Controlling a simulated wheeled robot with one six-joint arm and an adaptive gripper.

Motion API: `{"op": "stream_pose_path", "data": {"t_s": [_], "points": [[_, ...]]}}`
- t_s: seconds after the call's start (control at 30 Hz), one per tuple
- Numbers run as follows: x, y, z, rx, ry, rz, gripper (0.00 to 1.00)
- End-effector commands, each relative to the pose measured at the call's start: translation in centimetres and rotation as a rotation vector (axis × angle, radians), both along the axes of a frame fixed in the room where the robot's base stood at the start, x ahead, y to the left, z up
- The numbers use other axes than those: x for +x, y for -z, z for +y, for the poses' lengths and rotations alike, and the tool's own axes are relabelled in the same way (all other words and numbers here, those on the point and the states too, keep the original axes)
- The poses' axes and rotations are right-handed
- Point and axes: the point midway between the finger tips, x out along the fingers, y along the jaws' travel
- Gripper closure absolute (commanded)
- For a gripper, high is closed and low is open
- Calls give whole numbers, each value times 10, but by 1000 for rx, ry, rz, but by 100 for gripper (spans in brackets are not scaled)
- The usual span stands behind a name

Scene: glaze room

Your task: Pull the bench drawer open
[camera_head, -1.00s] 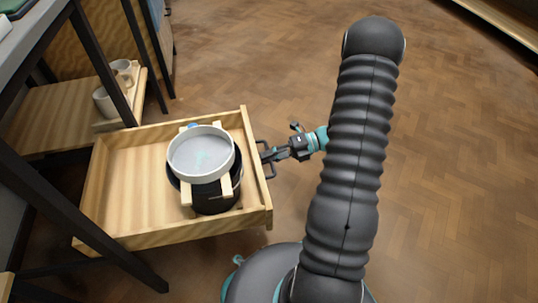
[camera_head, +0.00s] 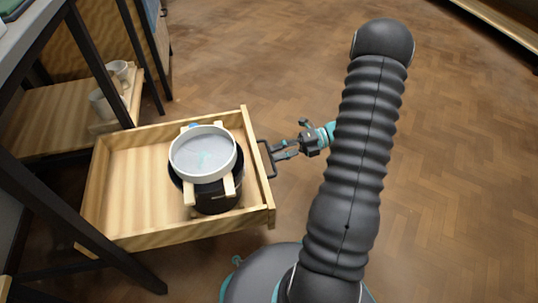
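The wooden bench drawer (camera_head: 130,190) is pulled well out from under the bench at the left. Its dark bar handle (camera_head: 273,172) is on the right-hand front panel. My gripper (camera_head: 274,151) is at the handle, with its fingertips close to the bar. The fingers look parted, with a small gap between them. Whether they touch the bar is too small to tell. In the drawer, a round pale-rimmed sieve (camera_head: 203,152) rests on wooden slats over a dark bucket (camera_head: 218,200).
The bench's dark metal legs (camera_head: 75,215) stand left of the drawer. Pale mugs (camera_head: 101,103) sit on a wooden shelf (camera_head: 50,120) behind it. The parquet floor (camera_head: 460,170) to the right is clear.

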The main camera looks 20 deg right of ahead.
Motion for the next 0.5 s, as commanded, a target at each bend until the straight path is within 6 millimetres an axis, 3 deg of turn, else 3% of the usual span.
{"op": "stream_pose_path", "data": {"t_s": [0.2, 0.5], "points": [[-8, -8, -43, -1, 3, -1, 63], [-15, -16, -75, 0, -1, 0, 63]]}}
